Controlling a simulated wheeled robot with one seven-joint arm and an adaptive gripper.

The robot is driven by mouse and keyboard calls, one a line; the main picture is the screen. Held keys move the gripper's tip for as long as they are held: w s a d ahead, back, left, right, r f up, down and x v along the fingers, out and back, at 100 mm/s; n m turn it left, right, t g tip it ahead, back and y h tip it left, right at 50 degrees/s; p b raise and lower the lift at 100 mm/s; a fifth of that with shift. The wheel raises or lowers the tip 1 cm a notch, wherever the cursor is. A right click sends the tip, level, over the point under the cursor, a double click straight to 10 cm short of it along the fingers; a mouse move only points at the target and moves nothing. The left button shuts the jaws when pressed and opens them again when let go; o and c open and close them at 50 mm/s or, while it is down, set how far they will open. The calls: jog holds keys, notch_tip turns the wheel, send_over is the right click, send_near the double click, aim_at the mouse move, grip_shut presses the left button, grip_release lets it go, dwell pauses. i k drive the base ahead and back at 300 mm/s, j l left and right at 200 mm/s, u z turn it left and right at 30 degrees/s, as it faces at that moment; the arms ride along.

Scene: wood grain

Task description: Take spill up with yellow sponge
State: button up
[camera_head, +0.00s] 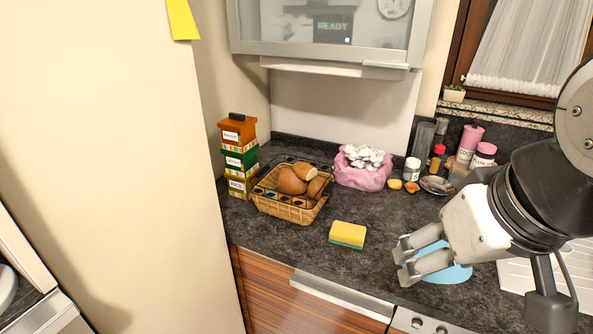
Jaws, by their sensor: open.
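A yellow sponge with a green underside (347,235) lies flat on the dark speckled counter, near the front edge and right of the bread basket. A light-blue spill (459,274) is on the counter to the right of the sponge, partly hidden behind my gripper and arm. My gripper (401,263) is open and empty. It is in front of the spill in the picture, to the right of the sponge and apart from it. How high it is above the counter is hard to tell.
A wicker basket of bread (285,207), stacked boxes (238,158) and a pink bag (362,177) stand behind the sponge. Jars (412,169), a small metal dish (437,185) and cut fruit (411,187) sit farther right. The counter around the sponge is clear. A cabinet (330,30) hangs above.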

aim_at(343, 232)
jog(key=i+j+z, duration=0.25)
jog(key=z, duration=0.2)
jog(key=i+j+z, duration=0.15)
jog(key=j+z, duration=0.35)
